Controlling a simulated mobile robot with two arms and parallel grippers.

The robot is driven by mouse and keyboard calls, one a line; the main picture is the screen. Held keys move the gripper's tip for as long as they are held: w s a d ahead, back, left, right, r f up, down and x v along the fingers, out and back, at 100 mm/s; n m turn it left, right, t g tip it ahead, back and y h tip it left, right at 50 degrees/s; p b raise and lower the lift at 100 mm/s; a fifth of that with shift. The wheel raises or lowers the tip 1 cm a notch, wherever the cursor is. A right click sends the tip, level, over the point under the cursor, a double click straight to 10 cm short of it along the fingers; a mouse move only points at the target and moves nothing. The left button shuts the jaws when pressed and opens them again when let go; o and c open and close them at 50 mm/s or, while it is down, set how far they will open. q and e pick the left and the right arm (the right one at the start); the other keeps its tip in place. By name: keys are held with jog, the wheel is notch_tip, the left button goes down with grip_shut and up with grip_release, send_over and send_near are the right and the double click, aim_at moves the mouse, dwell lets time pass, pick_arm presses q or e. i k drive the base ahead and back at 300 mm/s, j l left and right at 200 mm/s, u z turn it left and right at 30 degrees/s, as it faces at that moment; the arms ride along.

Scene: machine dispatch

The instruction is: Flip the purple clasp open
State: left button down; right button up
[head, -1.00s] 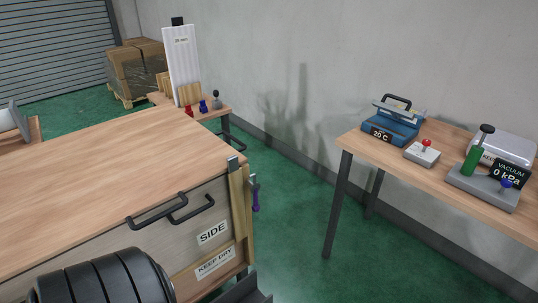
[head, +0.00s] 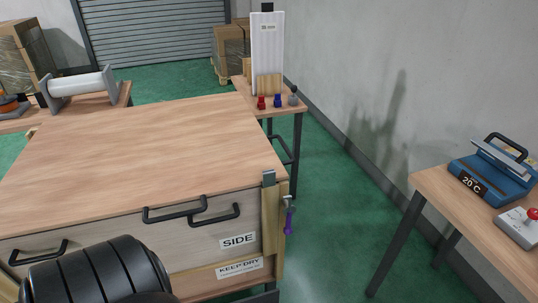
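The purple clasp (head: 289,221) hangs at the right end of the crate's front, on the outer side of a wooden corner post (head: 270,225). Its purple handle points down below a small grey metal part. The wooden crate (head: 160,240) has a pale front with labels "SIDE" and "KEEP DRY". Neither gripper shows in the head view. A black ribbed part of my own arm covers the lower left of the crate's front.
Black handles (head: 175,210) stick out from the crate's front. A side table (head: 440,195) with a blue sealer (head: 490,172) and a grey control box (head: 520,227) stands at the right. Green floor is free between crate and table. A small stand (head: 270,118) is behind.

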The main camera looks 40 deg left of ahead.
aim_at(290, 210)
jog(key=i+u, duration=0.2)
jog(key=u, duration=0.2)
jog(key=i+u, duration=0.15)
jog(key=u, duration=0.25)
jog(key=i+l+u, duration=0.1)
jog(key=u, duration=0.3)
jog(key=i+l+u, duration=0.15)
jog(key=u, duration=0.25)
jog(key=i, duration=0.1)
